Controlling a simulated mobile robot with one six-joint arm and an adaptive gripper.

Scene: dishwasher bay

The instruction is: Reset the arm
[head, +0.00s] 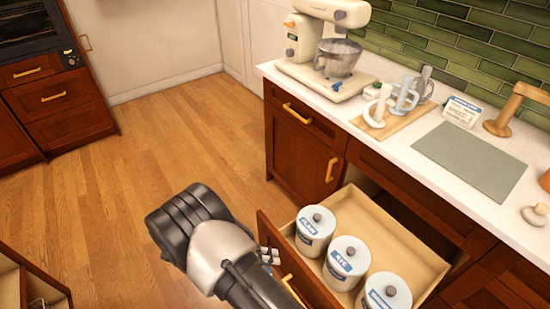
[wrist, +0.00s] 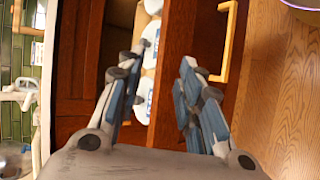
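My gripper (head: 269,257) is at the front of a pulled-out drawer (head: 405,238), close to the drawer front (head: 295,262). In the wrist view my gripper (wrist: 156,70) has its two fingers well apart, with nothing clasped between them. The dark red drawer front (wrist: 172,60) shows beyond and between the fingertips, and I cannot tell whether they touch it. The drawer's yellow handle (wrist: 228,45) is right of the fingers in the wrist view. My arm blocks part of the drawer front in the head view.
Three labelled white canisters (head: 348,260) stand in the drawer. The counter (head: 400,150) above holds a stand mixer (head: 318,40), a board with whisk-like attachments (head: 400,105), a sign (head: 461,111) and a grey-green mat (head: 470,160). The wooden floor (head: 150,145) at left is clear.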

